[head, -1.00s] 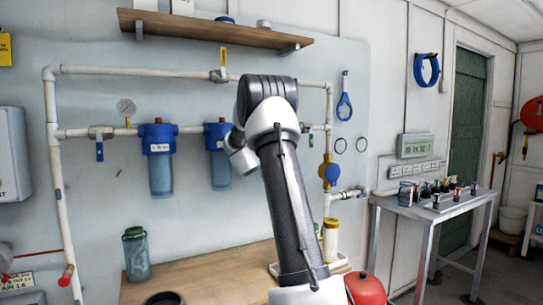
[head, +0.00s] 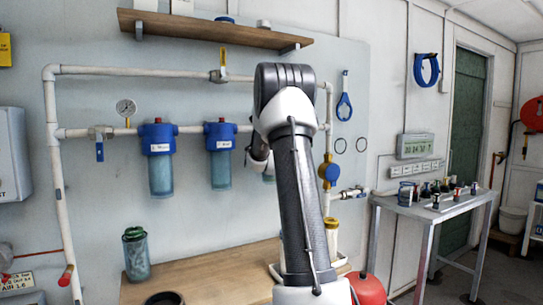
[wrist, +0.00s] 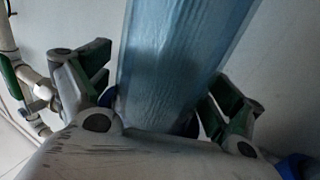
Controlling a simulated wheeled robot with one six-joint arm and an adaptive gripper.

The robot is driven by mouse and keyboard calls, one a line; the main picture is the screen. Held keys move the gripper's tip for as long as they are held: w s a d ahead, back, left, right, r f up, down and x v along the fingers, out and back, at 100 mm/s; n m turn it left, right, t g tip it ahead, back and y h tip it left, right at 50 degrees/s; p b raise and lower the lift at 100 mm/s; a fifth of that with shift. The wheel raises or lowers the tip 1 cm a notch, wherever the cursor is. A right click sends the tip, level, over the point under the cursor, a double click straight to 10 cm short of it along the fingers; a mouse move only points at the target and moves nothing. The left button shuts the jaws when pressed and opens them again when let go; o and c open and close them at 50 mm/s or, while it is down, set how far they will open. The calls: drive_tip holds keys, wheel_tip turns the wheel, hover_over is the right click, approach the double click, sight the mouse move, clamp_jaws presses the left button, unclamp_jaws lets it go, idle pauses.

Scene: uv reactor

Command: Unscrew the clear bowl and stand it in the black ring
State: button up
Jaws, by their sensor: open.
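A translucent blue-tinted bowl (wrist: 185,50) fills the middle of the wrist view, between the jaws of my gripper (wrist: 150,100). The jaws are open, one on each side of the bowl. I cannot tell whether either pad touches it. In the head view my arm hides the gripper's jaws; a small bluish bit of a bowl (head: 268,174) shows beside the arm. The black ring (head: 165,298) lies on the wooden bench, cut off by the bottom edge of the head view.
Two blue-capped housings, a left one (head: 159,140) and a middle one (head: 220,136), hang from the white pipe. A greenish jar (head: 136,255) stands on the bench (head: 205,270). A shelf (head: 210,28) is above. A red round object (head: 368,288) is at lower right.

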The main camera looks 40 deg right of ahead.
drive_tip(key=shift+n+t+y, duration=0.5)
drive_tip(key=shift+n+y, duration=0.1)
drive_tip(key=shift+y, duration=0.2)
drive_tip(key=n+t+y, duration=0.2)
drive_tip(key=n+y, duration=0.1)
drive_tip(key=y, duration=0.2)
